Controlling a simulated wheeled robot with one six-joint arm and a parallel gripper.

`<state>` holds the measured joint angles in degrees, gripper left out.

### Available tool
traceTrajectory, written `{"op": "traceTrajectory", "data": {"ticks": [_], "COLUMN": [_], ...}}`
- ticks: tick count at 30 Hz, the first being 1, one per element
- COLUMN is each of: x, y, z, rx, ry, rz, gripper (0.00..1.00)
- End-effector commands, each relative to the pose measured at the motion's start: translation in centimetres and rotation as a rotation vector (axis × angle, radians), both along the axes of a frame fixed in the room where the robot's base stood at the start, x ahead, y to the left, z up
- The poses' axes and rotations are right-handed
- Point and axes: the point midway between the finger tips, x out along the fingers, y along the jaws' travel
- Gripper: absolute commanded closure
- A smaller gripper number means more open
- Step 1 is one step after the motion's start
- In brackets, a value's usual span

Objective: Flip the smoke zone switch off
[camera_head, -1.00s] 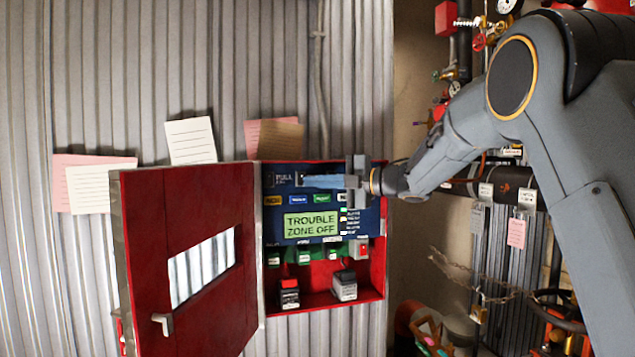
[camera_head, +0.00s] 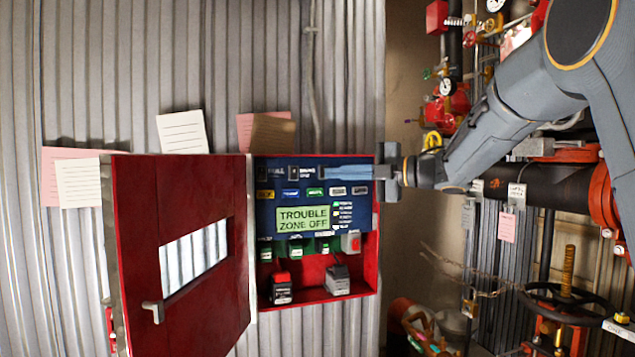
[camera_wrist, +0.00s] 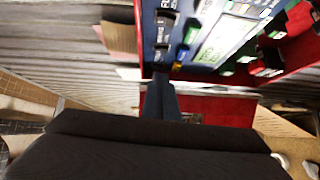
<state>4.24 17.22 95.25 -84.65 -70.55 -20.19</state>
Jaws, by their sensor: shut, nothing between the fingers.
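The smoke zone switch (camera_head: 293,173) is a small dark switch at the top of the blue panel (camera_head: 265,215), beside a "smoke zone" label. A similar switch marked "pull" (camera_head: 263,173) sits left of it. The switch's lever position is too small to tell. My gripper (camera_head: 326,173) is shut and empty, its bluish fingers pointing left across the panel's upper right, with the tips just right of the label. In the wrist view my gripper (camera_wrist: 160,84) reaches toward the blurred panel top. The green screen (camera_head: 303,218) reads "TROUBLE ZONE OFF".
The red cabinet door (camera_head: 195,200) stands open at the left. Buttons and two small boxed units (camera_head: 337,281) sit low in the cabinet. Red valves and dark pipes (camera_head: 540,194) fill the right side. Paper notes (camera_head: 181,132) hang on the corrugated wall.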

Motion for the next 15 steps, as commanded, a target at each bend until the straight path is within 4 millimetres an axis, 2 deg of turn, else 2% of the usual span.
{"op": "traceTrajectory", "data": {"ticks": [3, 6, 15], "x": [-0.6, -1.1, -1.4], "y": [-1.6, -2.3, -2.6], "z": [0.1, 0.2, 0.3], "rx": [0.001, 0.001, 0.0], "ry": [0.0, 0.0, 0.0], "rz": [-0.002, 0.0, 0.003], "gripper": [1.0, 1.0, 1.0]}}
